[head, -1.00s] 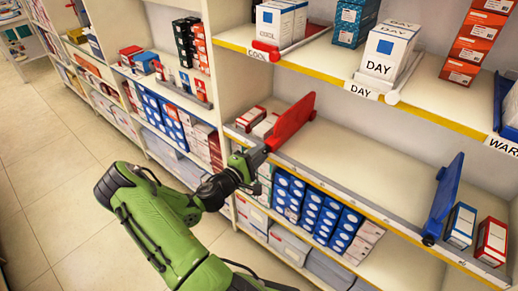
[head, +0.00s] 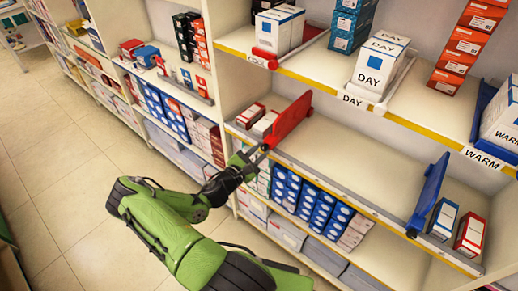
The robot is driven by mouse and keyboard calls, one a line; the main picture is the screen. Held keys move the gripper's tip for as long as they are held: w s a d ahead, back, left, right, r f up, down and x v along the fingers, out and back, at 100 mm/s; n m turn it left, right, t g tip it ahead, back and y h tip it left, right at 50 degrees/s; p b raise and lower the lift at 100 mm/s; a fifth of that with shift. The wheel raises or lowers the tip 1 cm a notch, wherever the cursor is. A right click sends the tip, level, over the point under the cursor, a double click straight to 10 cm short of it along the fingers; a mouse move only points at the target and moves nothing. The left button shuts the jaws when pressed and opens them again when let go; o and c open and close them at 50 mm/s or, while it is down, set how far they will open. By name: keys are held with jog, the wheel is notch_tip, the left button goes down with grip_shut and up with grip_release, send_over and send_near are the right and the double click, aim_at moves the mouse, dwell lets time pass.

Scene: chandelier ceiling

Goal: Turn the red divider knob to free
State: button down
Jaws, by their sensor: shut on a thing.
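The red divider (head: 290,120) stands upright on the middle shelf, left of centre in the head view. Its knob sits at the divider's front lower end, at the shelf's front edge, and is mostly hidden by my gripper. My gripper (head: 259,152) is at that front end and is shut on the knob. The knob's exact angle and any marking for free are too small to tell. The green arm reaches up to it from the lower middle of the view.
A blue divider (head: 429,196) stands further right on the same shelf (head: 350,165), with bare shelf between the two. Small red and white boxes (head: 251,115) stand left of the red divider. Above, a shelf holds COOL, DAY and WARM boxes (head: 382,63). The floor (head: 60,190) at left is clear.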

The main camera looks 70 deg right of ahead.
jog(key=shift+n, duration=0.5)
jog(key=c, duration=0.9)
grip_release()
jog(key=p+v, duration=0.1)
jog(key=v, duration=1.4)
jog(key=shift+w+a, duration=0.2)
jog(key=shift+a, duration=0.15)
